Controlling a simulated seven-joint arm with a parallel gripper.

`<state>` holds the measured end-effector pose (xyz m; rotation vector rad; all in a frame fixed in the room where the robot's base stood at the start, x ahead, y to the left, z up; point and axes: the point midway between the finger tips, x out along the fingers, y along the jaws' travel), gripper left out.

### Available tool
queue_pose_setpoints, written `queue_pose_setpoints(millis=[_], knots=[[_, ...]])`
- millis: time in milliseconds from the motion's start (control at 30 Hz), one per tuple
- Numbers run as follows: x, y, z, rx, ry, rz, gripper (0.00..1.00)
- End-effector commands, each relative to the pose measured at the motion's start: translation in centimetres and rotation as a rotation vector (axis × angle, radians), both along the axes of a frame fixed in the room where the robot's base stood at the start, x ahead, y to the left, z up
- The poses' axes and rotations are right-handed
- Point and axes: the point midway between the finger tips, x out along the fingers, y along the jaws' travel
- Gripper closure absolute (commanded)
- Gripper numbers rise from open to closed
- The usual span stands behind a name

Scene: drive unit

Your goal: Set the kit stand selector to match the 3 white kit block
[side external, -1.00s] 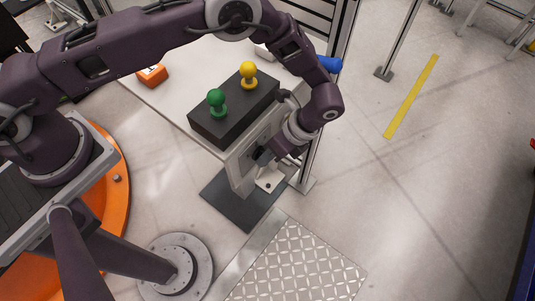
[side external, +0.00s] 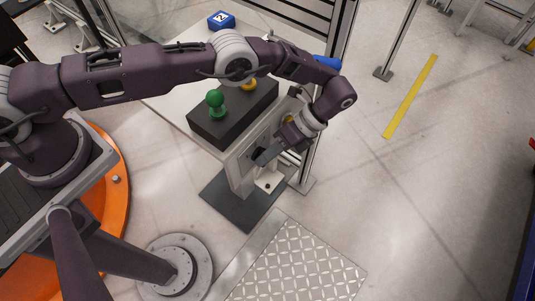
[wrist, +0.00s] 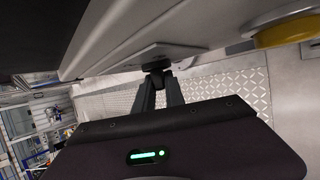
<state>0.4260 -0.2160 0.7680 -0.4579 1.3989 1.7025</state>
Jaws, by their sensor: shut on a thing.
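The selector (wrist: 157,65) is a small dark knob on the front panel of the kit stand (side external: 235,165). My gripper (wrist: 158,84) is at the panel, its two fingers closed together on the selector's knob. In the side view my gripper (side external: 264,157) points at the panel's front and its fingers hide most of the knob. I cannot read the selector's setting. A blue block (side external: 221,20) marked 2 lies at the back of the table. I cannot make out the 3 white kit block; my arm covers part of the tabletop.
A yellow round part (wrist: 288,32) sits on the panel beside my gripper.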

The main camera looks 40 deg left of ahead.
Motion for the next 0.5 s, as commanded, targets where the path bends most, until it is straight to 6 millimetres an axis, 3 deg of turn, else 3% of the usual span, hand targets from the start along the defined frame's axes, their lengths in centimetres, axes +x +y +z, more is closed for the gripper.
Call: queue_pose_setpoints(millis=[133,167,233,500], knots=[[-0.03,0.02,0.01,0.0,0.001,0.0,1.0],[-0.04,0.02,0.0,0.0,0.001,0.0,0.8],[-0.03,0.02,0.01,0.0,0.001,0.0,0.66],[-0.03,0.0,0.01,0.001,0.0,-0.001,0.64]])
